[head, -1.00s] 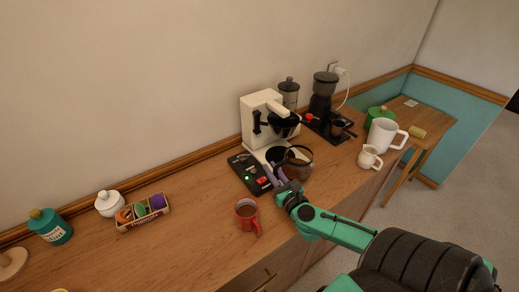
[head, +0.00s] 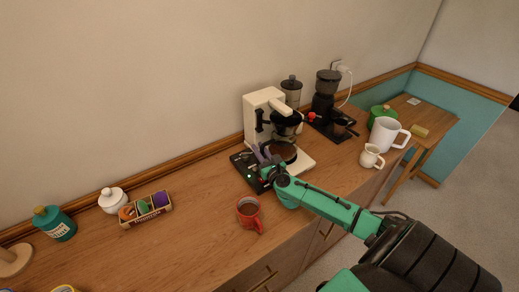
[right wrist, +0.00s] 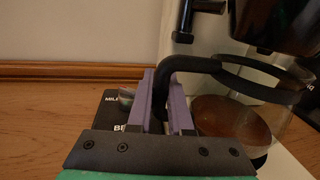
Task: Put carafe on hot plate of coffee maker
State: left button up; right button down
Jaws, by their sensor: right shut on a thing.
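The carafe (head: 283,151) is clear with brown coffee and a black rim and handle. It also shows in the right wrist view (right wrist: 230,122), upright under the brew head. The white coffee maker (head: 262,112) stands against the wall. The carafe is at its base, over the hot plate area; it hides the plate, so I cannot tell whether they touch. My right gripper (head: 262,157) is shut on the carafe's black handle, with its purple fingers (right wrist: 161,98) on either side of it. My left gripper is not in view.
A red mug (head: 249,213) stands close in front of my right gripper. A black grinder (head: 325,95), a cream jug (head: 371,157) and a white mug (head: 386,133) are to the right. A box of pods (head: 146,208) is left. The counter between is clear.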

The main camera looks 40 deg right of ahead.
jog(key=shift+r, duration=0.15)
jog(key=c, duration=0.8)
grip_release()
jog(key=shift+s+f, duration=0.1)
jog(key=shift+f, duration=0.1)
jog(key=shift+c, duration=0.2)
jog(key=shift+r, duration=0.25)
jog(key=shift+s+f, duration=0.2)
jog(key=shift+s, duration=0.15)
jog(key=s, duration=0.3)
jog(key=s+a, duration=0.1)
jog(key=s, duration=0.3)
jog(key=s+a, duration=0.1)
jog(key=s, duration=0.3)
jog(key=shift+s+a+b, duration=0.1)
jog(key=shift+b, duration=0.25)
